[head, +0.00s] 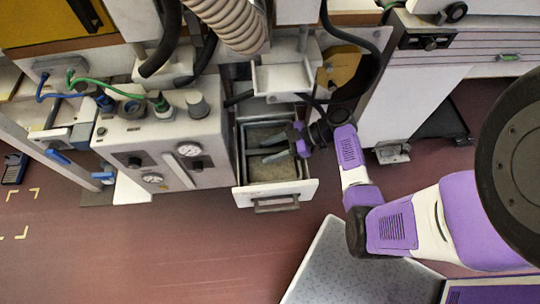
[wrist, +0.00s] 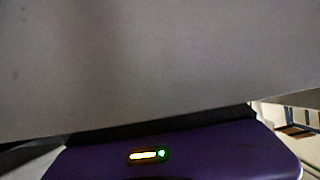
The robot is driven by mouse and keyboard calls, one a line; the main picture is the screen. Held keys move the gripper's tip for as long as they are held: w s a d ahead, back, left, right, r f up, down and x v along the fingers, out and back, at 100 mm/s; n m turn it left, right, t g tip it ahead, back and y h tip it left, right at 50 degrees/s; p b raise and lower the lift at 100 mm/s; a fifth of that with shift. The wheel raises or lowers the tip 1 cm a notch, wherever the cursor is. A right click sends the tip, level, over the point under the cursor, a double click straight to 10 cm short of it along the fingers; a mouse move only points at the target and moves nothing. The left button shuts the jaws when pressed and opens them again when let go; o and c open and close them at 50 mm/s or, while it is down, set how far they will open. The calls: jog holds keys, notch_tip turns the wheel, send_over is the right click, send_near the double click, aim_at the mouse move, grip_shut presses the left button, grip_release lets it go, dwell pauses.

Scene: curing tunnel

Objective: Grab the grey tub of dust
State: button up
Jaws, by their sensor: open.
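The grey tub of dust (head: 271,173) sits inside an open white-fronted drawer (head: 270,194), with grey-brown dust showing in it. My gripper (head: 258,150) comes in from the right, over the tub in the head view. Its two grey fingers are spread apart and point left, with nothing between them. The fingers hide part of the tub, and I cannot tell how high they are above the dust or whether they touch it. The wrist view shows a close, plain grey surface that I cannot identify; neither fingers nor tub can be made out there.
A white machine box with gauges (head: 166,150) stands just left of the drawer. A ribbed hose (head: 228,22) and a white hopper-like part (head: 286,77) hang behind and above it.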

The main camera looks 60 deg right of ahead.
grip_shut()
dwell(0.4)
